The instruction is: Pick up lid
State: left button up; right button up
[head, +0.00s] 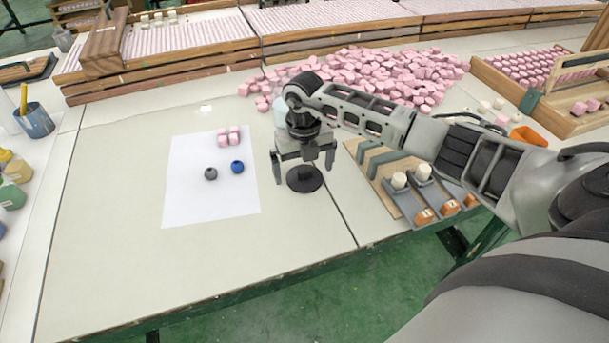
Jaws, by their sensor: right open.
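A dark round lid (304,181) with a small raised middle lies on the pale table, right of the white sheet. My right gripper (304,170) points down over the lid. Its two fingers are spread, one on each side of the lid, with nothing held between them. I cannot tell exactly how high the fingertips are above the table. A pale, bluish container (280,114) shows partly behind my right gripper; the rest of it is hidden. My left gripper is not in view.
The white sheet (190,195) holds several pink blocks (228,136), a grey ball (211,174) and a blue ball (237,167). A pink block heap (380,75) lies behind. A wooden board (372,172) with tools is at right. The front left table is clear.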

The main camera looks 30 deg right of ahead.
jog(key=shift+f, duration=0.2)
jog(key=c, duration=1)
jog(key=shift+r, duration=0.15)
